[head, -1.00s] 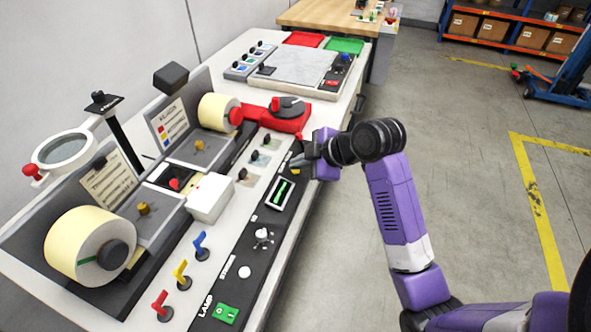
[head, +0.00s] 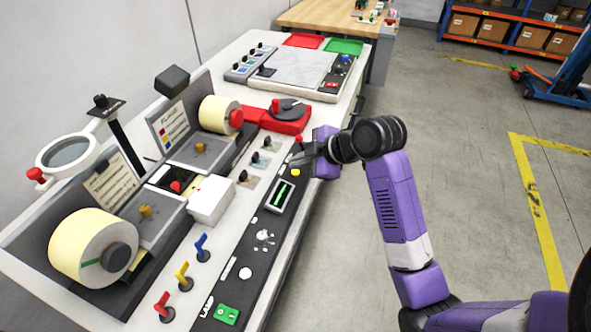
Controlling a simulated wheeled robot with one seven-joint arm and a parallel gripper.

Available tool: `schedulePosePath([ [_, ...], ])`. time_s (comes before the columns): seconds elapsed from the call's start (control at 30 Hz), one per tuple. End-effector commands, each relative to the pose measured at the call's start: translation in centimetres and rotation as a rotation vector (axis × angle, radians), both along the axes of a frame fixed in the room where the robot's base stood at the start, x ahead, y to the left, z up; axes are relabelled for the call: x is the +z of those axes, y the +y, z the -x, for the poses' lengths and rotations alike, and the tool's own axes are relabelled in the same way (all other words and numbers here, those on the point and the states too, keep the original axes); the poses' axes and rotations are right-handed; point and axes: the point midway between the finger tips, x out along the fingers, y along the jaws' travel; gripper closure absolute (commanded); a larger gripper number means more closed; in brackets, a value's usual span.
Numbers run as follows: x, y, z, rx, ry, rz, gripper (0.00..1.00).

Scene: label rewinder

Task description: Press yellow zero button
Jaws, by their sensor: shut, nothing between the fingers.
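The yellow button (head: 295,172) is a small round cap on the black control strip along the bench's right edge, just beyond the small display. My gripper (head: 297,161) is shut and empty. Its dark fingertips point left and show directly above the yellow button in the picture. I cannot tell whether they touch the button or hover apart from it. The button's near side is visible. The area just behind it is hidden by my gripper.
A display with green bars (head: 281,196) sits nearer on the strip, followed by a white knob (head: 264,237) and a green switch (head: 227,314). A red button (head: 299,139) stands just behind my gripper. Small black toggles (head: 255,157) lie left. Open floor is to the right.

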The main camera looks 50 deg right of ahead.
Motion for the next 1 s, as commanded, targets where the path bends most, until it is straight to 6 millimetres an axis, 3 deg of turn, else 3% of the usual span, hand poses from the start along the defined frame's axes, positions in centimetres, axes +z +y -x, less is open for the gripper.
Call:
schedulePosePath([
  [0.27,0.4,0.0,0.0,0.001,0.000,0.001,1.00],
  [0.8,5.0,0.0,0.0,0.001,-0.001,0.000,1.00],
  [1.0,5.0,0.0,0.0,0.000,0.000,0.000,1.00],
])
